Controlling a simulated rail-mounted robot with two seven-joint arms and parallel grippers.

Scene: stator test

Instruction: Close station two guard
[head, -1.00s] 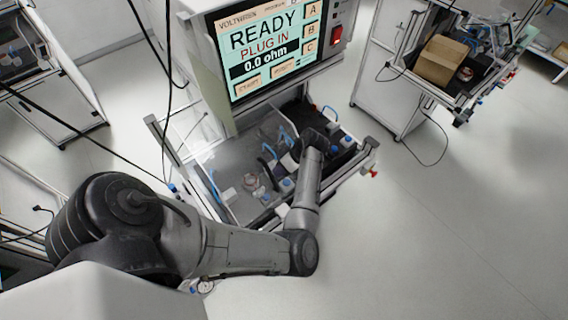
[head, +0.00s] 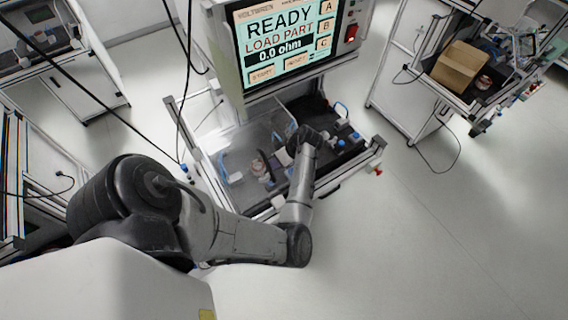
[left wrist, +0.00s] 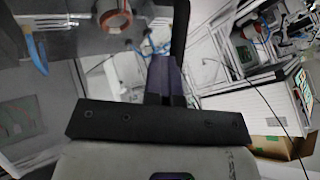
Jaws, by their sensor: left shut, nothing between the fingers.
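The test bench (head: 262,212) stands in the middle of the head view, with clear guard panels (head: 232,152) over its left part. My right gripper is not in view.
A monitor (head: 290,40) reading "READY, LOAD PART, 0.0 ohm" stands above the bench. A red switch (head: 351,32) is beside it. A cart with a cardboard box (head: 462,64) stands at the upper right. Dark cables hang at the left.

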